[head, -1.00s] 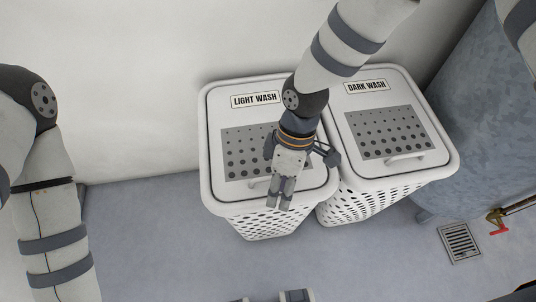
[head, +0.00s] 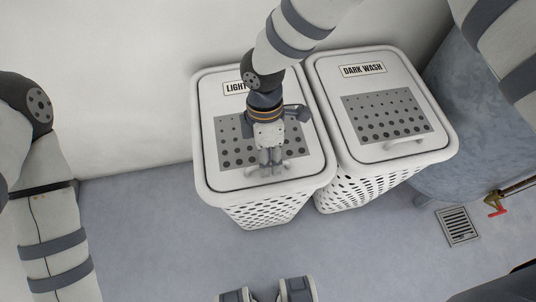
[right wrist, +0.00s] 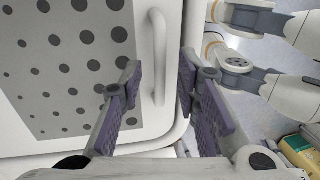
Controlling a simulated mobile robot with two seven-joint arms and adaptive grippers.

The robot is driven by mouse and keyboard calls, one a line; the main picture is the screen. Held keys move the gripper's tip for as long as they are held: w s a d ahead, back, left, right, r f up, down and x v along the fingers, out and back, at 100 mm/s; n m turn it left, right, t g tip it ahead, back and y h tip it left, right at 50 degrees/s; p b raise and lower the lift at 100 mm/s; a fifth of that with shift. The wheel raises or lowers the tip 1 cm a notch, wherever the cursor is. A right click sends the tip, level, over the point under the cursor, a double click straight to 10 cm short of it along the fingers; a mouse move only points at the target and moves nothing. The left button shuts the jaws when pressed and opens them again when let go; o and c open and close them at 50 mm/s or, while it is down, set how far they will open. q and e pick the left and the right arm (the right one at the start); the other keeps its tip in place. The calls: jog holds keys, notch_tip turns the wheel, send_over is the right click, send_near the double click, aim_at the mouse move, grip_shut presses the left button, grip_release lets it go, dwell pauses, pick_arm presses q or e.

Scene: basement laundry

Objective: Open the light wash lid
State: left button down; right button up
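The light wash hamper (head: 203,150) is white and perforated, with a flat lid (head: 209,100) that lies closed. Its label (head: 233,88) is partly hidden by my right arm. A grey panel with holes is set in the lid, and a white bar handle (head: 251,172) is at its front edge. My right gripper (head: 270,172) is over this handle, pointing to the lid's front. In the right wrist view the fingers (right wrist: 158,85) are apart, with the handle (right wrist: 159,55) in line with the gap between them; contact is not clear. My left gripper is out of view.
The dark wash hamper (head: 322,85) stands close on the right, its lid closed. A blue-grey rounded object (head: 460,130) is to its right. Floor in front is open.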

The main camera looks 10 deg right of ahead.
grip_shut()
jog(key=shift+r, duration=0.15)
